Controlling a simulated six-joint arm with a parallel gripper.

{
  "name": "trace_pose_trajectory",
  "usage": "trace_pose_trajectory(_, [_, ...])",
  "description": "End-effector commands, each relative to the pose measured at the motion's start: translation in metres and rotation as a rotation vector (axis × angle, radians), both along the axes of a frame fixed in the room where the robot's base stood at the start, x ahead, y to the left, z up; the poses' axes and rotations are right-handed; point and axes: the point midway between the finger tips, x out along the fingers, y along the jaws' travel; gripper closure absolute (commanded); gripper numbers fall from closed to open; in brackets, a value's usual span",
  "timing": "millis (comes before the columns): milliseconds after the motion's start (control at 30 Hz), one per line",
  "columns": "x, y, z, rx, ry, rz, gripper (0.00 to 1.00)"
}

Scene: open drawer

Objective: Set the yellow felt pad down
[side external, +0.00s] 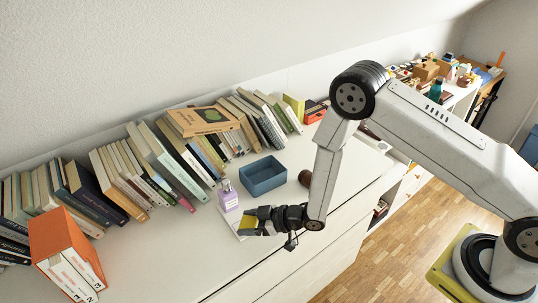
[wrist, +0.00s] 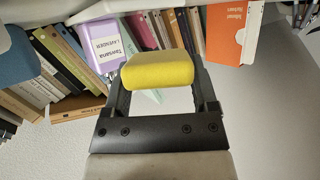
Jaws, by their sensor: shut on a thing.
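The yellow felt pad (wrist: 158,69) is a small rounded block held between the two dark fingers of my gripper (wrist: 157,80) in the wrist view. In the side external view the pad (side external: 247,225) shows at the tip of my gripper (side external: 250,222), over the white cabinet top (side external: 140,262) close to its front edge. My gripper is shut on the pad. Whether the pad touches anything below it is hard to tell.
A lavender bottle (side external: 228,195) stands just behind my gripper. A blue open box (side external: 263,176) and a dark brown ball (side external: 305,178) are to the right. A row of books (side external: 150,165) lines the wall, with an orange box file (side external: 68,247) at left. The cabinet top left of my gripper is clear.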

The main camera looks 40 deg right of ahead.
Motion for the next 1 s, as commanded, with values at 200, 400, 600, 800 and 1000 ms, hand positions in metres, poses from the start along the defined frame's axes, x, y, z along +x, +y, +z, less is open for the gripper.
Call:
trace_pose_trajectory(200, [-0.001, 0.0, -0.021, -0.001, 0.002, 0.0, 0.79])
trace_pose_trajectory(400, [0.0, 0.0, -0.029, 0.001, -0.001, 0.0, 0.79])
trace_pose_trajectory(600, [0.0, 0.0, -0.029, 0.0, 0.0, 0.0, 0.79])
trace_pose_trajectory(800, [-0.001, 0.0, -0.033, -0.001, 0.001, 0.0, 0.79])
trace_pose_trajectory(1000, [-0.001, 0.0, -0.032, 0.0, 0.0, 0.0, 0.0])
